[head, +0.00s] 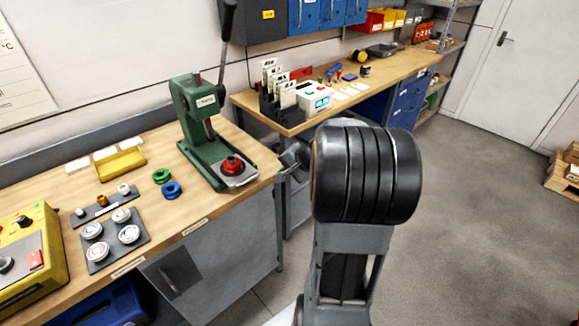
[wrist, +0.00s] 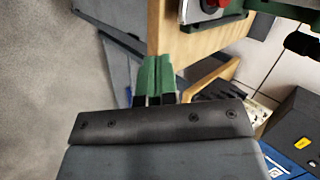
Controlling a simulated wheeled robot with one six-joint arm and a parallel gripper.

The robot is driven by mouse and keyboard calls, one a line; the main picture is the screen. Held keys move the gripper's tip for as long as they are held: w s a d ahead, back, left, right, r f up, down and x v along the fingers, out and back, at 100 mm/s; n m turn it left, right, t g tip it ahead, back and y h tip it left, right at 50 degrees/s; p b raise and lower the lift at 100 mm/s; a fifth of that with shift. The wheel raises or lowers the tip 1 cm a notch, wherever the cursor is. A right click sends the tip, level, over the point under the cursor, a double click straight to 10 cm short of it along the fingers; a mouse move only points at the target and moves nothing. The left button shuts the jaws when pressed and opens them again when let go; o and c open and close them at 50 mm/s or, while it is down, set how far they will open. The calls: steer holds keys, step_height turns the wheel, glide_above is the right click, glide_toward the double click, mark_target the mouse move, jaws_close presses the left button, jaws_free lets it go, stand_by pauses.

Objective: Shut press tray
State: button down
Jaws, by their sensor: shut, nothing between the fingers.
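The green press (head: 205,130) stands upright on the wooden workbench, its black lever raised. Its grey metal tray (head: 243,181) lies at the front end of the green base, with a red round piece (head: 232,164) on it. How far the tray sticks out is hard to tell. In the wrist view the tray's corner (wrist: 193,12) and the red piece show at the top edge, cut off by the frame. My gripper (wrist: 158,60) is shut and empty, its green-tipped fingers together, apart from the tray near the bench edge. In the head view my arm hides most of it.
The workbench's front edge (head: 205,227) runs below the press. Green and blue rings (head: 171,190), a dark board of round pieces (head: 116,240) and a yellow box (head: 28,250) lie to the left. A second bench (head: 400,68) stands behind.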

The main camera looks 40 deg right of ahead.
steer(key=w+a+f+p, duration=0.1)
steer(key=w+a+f, duration=0.2)
steer(key=w, duration=0.3)
steer(key=shift+f, duration=0.3)
steer(key=shift+w, duration=0.1)
